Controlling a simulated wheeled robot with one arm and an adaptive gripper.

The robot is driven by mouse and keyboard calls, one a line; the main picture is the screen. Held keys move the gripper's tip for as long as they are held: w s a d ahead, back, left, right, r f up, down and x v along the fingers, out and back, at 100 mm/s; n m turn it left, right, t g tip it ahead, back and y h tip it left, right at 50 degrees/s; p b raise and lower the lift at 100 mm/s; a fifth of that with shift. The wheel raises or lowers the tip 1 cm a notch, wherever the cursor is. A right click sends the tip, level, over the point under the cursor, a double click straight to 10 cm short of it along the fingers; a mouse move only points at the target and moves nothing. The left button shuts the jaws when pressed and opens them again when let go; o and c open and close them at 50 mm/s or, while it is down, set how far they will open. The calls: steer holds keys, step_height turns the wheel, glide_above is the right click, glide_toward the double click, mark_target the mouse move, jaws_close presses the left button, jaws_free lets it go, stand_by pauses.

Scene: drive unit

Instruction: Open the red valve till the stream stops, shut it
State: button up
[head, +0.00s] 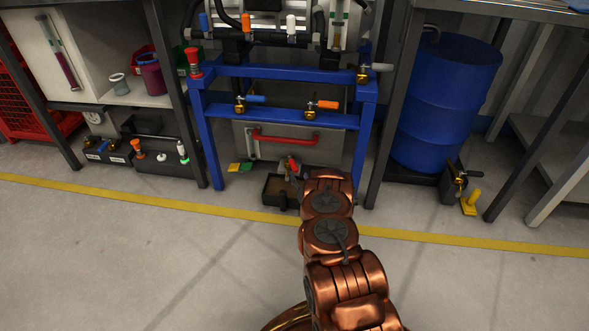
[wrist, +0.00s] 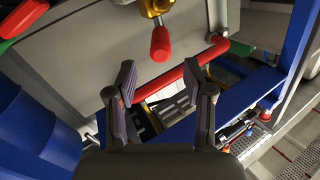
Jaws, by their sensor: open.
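The red valve handle (wrist: 161,44) shows in the wrist view at the top, hanging from a brass valve body (wrist: 153,7). In the head view a small red handle (head: 292,163) shows low on the blue-framed unit, just past the end of my arm. My gripper (wrist: 160,76) is open and empty. Its two fingers point toward the valve, with the red handle ahead of the gap between them and apart from both. In the head view my own arm mostly hides the gripper. I cannot make out a stream in either view.
A black tray (head: 277,191) sits on the floor below the valve. A red bar (head: 283,140) crosses the grey panel above it, and passes close to the right finger in the wrist view (wrist: 200,64). A blue drum (head: 444,103) stands to the right. Open floor lies in front.

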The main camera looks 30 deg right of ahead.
mark_target(296, 171)
steer(key=b+x, duration=0.3)
steer(key=x, duration=0.3)
steer(key=shift+w, duration=0.3)
steer(key=shift+w+d, duration=0.15)
steer(key=shift+w, duration=0.3)
steer(key=shift+c, duration=0.2)
jaws_close()
